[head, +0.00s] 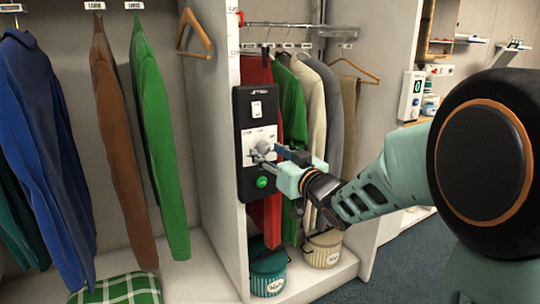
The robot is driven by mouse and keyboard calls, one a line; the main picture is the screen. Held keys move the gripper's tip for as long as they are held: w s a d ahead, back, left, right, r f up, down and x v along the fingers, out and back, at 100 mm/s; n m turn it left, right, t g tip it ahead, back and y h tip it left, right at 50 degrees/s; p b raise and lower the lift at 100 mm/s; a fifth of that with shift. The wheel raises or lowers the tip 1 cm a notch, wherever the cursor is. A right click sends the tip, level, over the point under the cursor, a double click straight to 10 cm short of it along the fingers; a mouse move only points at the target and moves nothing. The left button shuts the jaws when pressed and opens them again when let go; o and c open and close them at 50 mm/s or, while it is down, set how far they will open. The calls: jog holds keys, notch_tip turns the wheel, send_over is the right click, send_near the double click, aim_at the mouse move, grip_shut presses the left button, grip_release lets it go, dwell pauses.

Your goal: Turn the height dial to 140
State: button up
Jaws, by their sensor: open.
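The height dial (264,147) is a small grey knob on a white plate, on a black control panel (245,178) fixed to the front edge of the upright divider. My gripper (262,153) reaches in from the right with its fingers at the knob. The fingers are open. I cannot tell whether they touch the knob. They partly hide the dial, and its setting cannot be read. A green button (262,182) is below the dial, and a small white switch plate (257,109) is above it.
Coats hang in the left bay, including a blue one (40,140) and a green one (158,140). Garments hang behind my gripper from a rail (290,50). A teal bin (268,272) and a cream bin (322,250) stand below. Blue floor lies at the lower right.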

jog(key=shift+w+a, duration=0.25)
jog(key=shift+w, duration=0.1)
jog(key=shift+c, duration=0.3)
jog(key=c, duration=1.1)
jog(key=m+p, duration=0.2)
jog(key=m, duration=0.1)
jog(key=m+p, duration=0.2)
jog(key=shift+r+m+p, duration=0.2)
jog(key=shift+m+p, duration=0.2)
jog(key=m+p, duration=0.4)
jog(key=m, duration=0.1)
jog(key=shift+f+m, duration=0.1)
jog(key=shift+m, duration=0.3)
